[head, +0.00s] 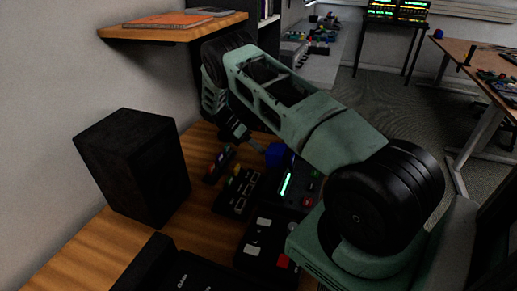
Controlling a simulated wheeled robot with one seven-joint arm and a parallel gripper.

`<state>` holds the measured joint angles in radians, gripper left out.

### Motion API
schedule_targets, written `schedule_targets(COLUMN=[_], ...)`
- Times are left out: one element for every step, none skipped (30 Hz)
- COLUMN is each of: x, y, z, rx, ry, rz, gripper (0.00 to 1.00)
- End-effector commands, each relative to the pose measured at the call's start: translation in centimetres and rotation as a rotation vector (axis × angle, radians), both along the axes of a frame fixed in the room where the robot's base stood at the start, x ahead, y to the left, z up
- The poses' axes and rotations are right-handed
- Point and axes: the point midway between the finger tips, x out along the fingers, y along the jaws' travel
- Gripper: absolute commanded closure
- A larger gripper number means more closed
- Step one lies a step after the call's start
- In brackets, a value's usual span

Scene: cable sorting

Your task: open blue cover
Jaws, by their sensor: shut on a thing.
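A dark blue piece (275,154), which looks like the blue cover, stands up at the upper left of a black panel with a lit green bar. My gripper (246,137) reaches down from the far end of my arm, its fingertips just left of the blue piece. It is shut on what appears to be this cover. The grip point is small and dark, and part of the panel is hidden behind my arm. I cannot tell how far the cover is tilted.
Black boxes with coloured buttons (238,191) and a box with a red key (264,247) crowd the wooden desk (85,253). A black speaker (130,168) stands left. A wooden shelf (165,33) juts out beside my wrist.

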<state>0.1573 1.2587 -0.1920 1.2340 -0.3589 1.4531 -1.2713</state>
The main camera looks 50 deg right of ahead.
Motion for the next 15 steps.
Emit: schedule_targets(x=[0.02, 0.01, 0.01, 0.01, 0.01, 0.0, -0.01, -0.01, 0.0, -0.01, 0.0, -0.01, -0.01, 0.0, 0.02], y=[0.28, 0.3, 0.32, 0.33, 0.34, 0.36, 0.37, 0.38, 0.4, 0.4, 0.4, 0.38, 0.35, 0.32, 0.3], z=[-1.13, -1.14, -1.17, -1.17, -1.18, -1.19, -1.21, -1.22, -1.23, -1.24, -1.25, -1.21, -1.16, -1.11, -1.03], rx=[0.012, 0.013, 0.013, 0.013, 0.013, 0.014, 0.014, 0.014, 0.014, 0.014, 0.014, 0.014, 0.013, 0.012, 0.011], ry=[-0.011, -0.011, -0.011, -0.011, -0.011, -0.011, -0.011, -0.011, -0.01, -0.011, -0.011, -0.01, -0.01, -0.01, -0.01], rz=[0.002, 0.001, 0.001, 0.001, 0.001, 0.001, 0.001, 0.001, 0.001, 0.001, 0.001, 0.002, 0.002, 0.002, 0.002], gripper=[1.0, 1.0, 1.0, 1.0, 1.0, 1.0, 1.0, 1.0, 1.0, 0.76, 0.68, 0.59, 0.59, 0.59, 0.59])
